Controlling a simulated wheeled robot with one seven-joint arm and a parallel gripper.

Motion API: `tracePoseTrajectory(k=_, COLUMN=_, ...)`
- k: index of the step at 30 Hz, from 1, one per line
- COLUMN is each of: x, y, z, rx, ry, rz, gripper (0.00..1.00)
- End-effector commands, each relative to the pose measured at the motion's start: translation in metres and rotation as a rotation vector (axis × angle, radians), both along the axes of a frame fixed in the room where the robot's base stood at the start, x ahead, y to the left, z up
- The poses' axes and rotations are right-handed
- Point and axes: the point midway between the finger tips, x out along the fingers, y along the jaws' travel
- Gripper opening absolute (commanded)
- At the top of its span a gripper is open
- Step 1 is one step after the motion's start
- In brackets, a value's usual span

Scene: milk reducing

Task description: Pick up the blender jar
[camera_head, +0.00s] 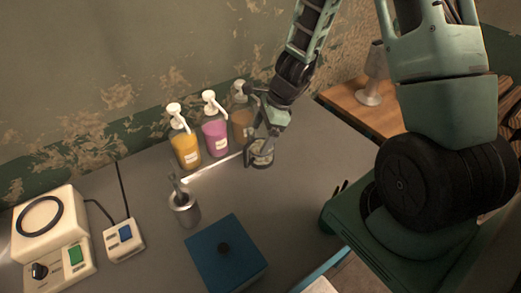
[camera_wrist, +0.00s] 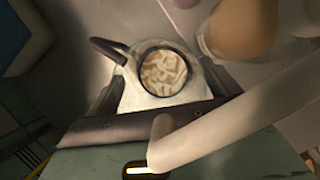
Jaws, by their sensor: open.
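The blender jar appears to be the small round vessel (camera_head: 261,155) under my gripper on the grey table in the head view. In the wrist view the jar (camera_wrist: 162,95) has a pale body, a dark ring around its round mouth, and pale chunks inside. A dark handle-like part sticks out at its upper left. My gripper (camera_head: 263,133) is directly above and around the jar, pointing down. In the wrist view the jar lies between the two dark fingers, which are apart. Whether either finger touches the jar is hard to tell. The jar's lower part is hidden.
Pump bottles, yellow (camera_head: 185,148), pink (camera_head: 214,136) and orange (camera_head: 241,122), stand close behind and left of my gripper. A metal cup with utensils (camera_head: 184,211), a blue box (camera_head: 226,259) and white devices (camera_head: 47,228) are left and front. A lamp (camera_head: 370,90) stands right.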

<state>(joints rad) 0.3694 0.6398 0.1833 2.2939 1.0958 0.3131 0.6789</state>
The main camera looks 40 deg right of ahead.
Motion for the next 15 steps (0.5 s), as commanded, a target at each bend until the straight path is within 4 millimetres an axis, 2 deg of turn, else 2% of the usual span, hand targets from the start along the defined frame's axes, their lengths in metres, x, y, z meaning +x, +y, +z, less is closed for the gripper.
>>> tracePoseTrajectory(k=3, x=0.0014, y=0.0037, z=-0.0109, rx=0.001, ry=0.001, rz=-0.001, gripper=0.88)
tracePoseTrajectory(k=11, x=0.0022, y=0.0044, z=-0.0118, rx=-0.001, ry=-0.001, rz=0.001, gripper=0.88)
tracePoseTrajectory(k=15, x=0.0022, y=0.0045, z=-0.0117, rx=-0.001, ry=-0.001, rz=0.001, gripper=0.49)
